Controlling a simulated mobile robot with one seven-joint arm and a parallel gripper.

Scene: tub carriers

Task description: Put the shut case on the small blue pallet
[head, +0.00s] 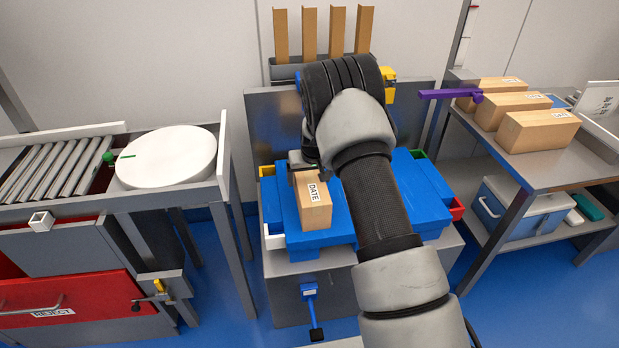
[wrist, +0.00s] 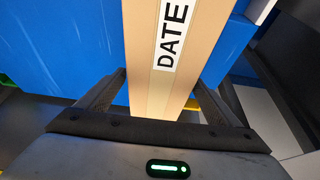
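The shut case is a tan box with a "DATE" label (head: 314,215); it also fills the middle of the wrist view (wrist: 160,90). It is over the left part of the small blue pallet (head: 340,220), long side toward the front. I cannot tell whether its underside touches the pallet. My gripper (head: 305,166) is at the case's far end, one finger on each side. In the wrist view the fingertips meet the case's sides, so it looks shut on the case. My arm hides the middle of the pallet.
Yellow, white, red and green corners show around the pallet. Several similar tan boxes (head: 538,130) stand on the right bench, beside a purple bar (head: 450,94). A white round disc (head: 166,157) and rollers (head: 55,170) are at left. Upright tan slats (head: 309,32) stand behind.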

